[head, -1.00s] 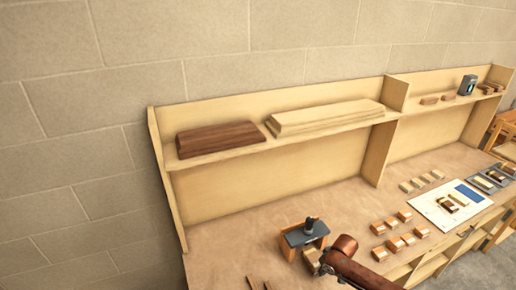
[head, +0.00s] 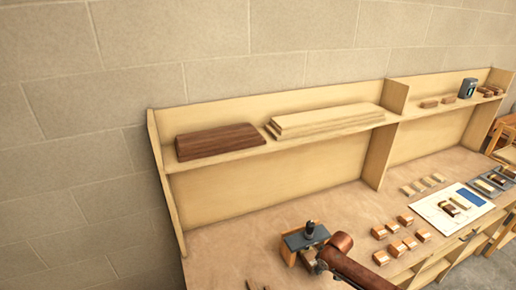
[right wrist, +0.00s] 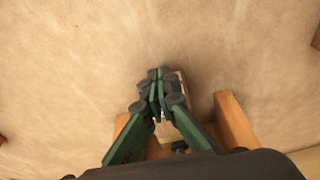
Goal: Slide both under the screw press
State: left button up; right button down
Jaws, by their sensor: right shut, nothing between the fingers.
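The screw press (head: 296,241), with a grey top, dark screw and orange wooden sides, stands on the bench near the front. Its orange legs (right wrist: 236,122) also show in the right wrist view. My right gripper (head: 316,266) is at the press's front right side, partly hidden by my arm. In the right wrist view its green-and-black fingers (right wrist: 158,86) are closed together with nothing between them. A pale wooden piece (right wrist: 181,84) shows just behind the fingertips, mostly hidden; I cannot tell whether they touch. My left gripper is not in view.
Several small wooden blocks (head: 395,248) lie right of the press. A white sheet (head: 434,214) with pieces on it lies farther right. The shelf holds a dark wood block (head: 222,141) and pale boards (head: 325,120). The bench left of the press is mostly clear.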

aim_at(315, 263)
jog(key=shift+w+a+b, duration=0.35)
jog(key=shift+w+b, duration=0.05)
jog(key=shift+w, duration=0.35)
jog(key=shift+w+a+b, duration=0.3)
jog(key=shift+w+b, duration=0.05)
jog(key=shift+w, duration=0.35)
jog(key=shift+s+d+r+p, duration=0.2)
jog(key=shift+s+p, duration=0.2)
jog(key=shift+p, duration=0.3)
jog(key=shift+s+d+f+p, duration=0.1)
jog(key=shift+s+d+p, duration=0.25)
jog(key=shift+s+p, duration=0.5)
jog(key=shift+s+d+f+p, duration=0.1)
jog(key=shift+s+d+p, duration=0.2)
jog(key=shift+s+p, duration=0.55)
jog(key=shift+w, duration=0.2)
jog(key=shift+r+p, duration=0.15)
jog(key=shift+p, duration=0.15)
jog(key=s+p+v, duration=0.1)
jog(key=p+v, duration=0.7)
jog(key=p, duration=0.2)
jog(key=shift+d, duration=0.2)
